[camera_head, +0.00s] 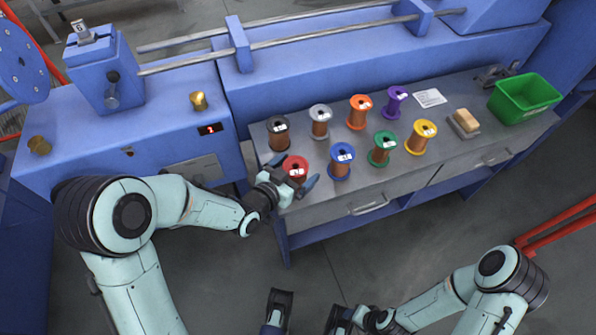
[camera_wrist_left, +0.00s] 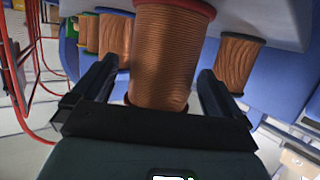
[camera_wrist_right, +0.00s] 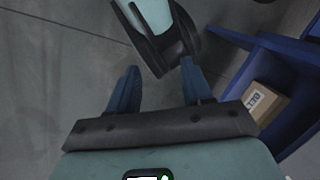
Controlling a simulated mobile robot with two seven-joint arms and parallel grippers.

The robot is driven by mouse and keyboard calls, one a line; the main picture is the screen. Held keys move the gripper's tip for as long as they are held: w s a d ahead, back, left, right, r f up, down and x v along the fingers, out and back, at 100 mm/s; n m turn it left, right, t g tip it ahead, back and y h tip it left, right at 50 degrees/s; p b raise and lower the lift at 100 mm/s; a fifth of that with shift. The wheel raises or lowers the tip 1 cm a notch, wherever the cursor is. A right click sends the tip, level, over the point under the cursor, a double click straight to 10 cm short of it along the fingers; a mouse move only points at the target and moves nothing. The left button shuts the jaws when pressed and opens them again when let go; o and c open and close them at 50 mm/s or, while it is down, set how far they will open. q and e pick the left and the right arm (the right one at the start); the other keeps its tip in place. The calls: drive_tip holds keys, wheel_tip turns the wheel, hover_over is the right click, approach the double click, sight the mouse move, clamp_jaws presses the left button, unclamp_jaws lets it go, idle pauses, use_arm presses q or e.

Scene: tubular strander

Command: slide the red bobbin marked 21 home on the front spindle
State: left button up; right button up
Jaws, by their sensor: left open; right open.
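The red bobbin (camera_head: 296,167), wound with copper wire, stands at the front left of the grey bench. The label on its top is too small to read. My left gripper (camera_head: 292,173) is open around it, one finger on each side. In the left wrist view the bobbin's copper winding (camera_wrist_left: 168,58) sits between the two fingers, with a visible gap at the right one. My right gripper (camera_head: 332,325) is open and empty low over the floor; its fingers show in the right wrist view (camera_wrist_right: 158,88). I cannot tell which part of the blue machine is the front spindle.
Close by stand a black bobbin (camera_head: 278,133), a blue one (camera_head: 342,160) and several others. A green bin (camera_head: 524,98) and a brush-like block (camera_head: 465,121) are at the right. The blue machine (camera_head: 75,150) with brass knobs (camera_head: 198,100) stands left.

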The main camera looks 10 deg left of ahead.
use_arm(q)
drive_tip(key=c, duration=1.4)
drive_tip(key=shift+r, duration=0.1)
drive_tip(key=c, duration=0.4)
drive_tip(key=shift+o, duration=0.2)
drive_tip(key=shift+w, duration=0.1)
wheel_tip(320, 180, up, 25)
drive_tip(key=p, duration=0.7)
use_arm(e)
drive_tip(key=s+a+r+g, duration=0.1)
drive_tip(key=s+r, duration=0.2)
drive_tip(key=r, duration=0.4)
drive_tip(key=shift+a+r, duration=0.15)
drive_tip(key=shift+r, duration=0.2)
drive_tip(key=shift+s, duration=0.1)
